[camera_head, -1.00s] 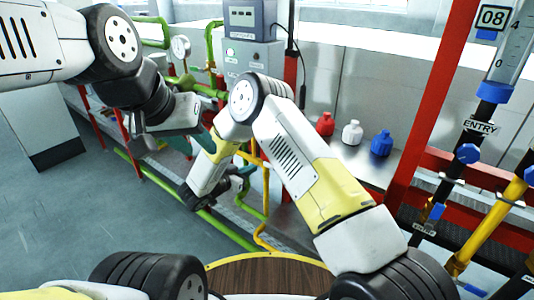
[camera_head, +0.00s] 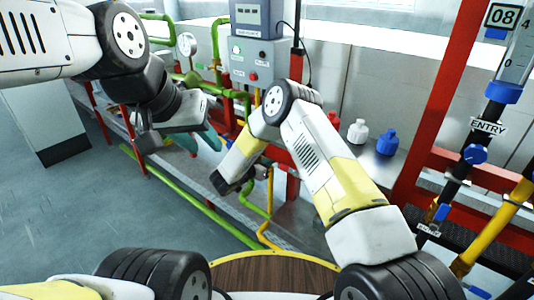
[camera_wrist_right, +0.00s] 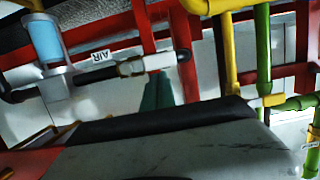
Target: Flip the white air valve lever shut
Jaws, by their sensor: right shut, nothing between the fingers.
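The white air valve lever (camera_wrist_right: 157,62) shows in the right wrist view, beside the "AIR" label (camera_wrist_right: 101,55) and roughly in line with the dark air pipe (camera_wrist_right: 95,77). My right gripper's teal fingertips (camera_wrist_right: 157,92) are together and empty, just below the lever; I cannot tell whether they touch it. In the head view my right arm reaches down toward the pipe rack, and its fingers are hidden behind its wrist. My left gripper (camera_head: 181,140) hangs at the upper left with its fingers apart and empty. I cannot pick out the lever in the head view.
Green pipes (camera_head: 165,42) and a gauge (camera_head: 187,44) are behind the arms. A control box (camera_head: 252,68) stands above the rack. White (camera_head: 357,131) and blue (camera_head: 387,143) bottles stand on the bench. Yellow (camera_wrist_right: 226,50) and green (camera_wrist_right: 263,50) pipes are right of the lever. Floor at left is clear.

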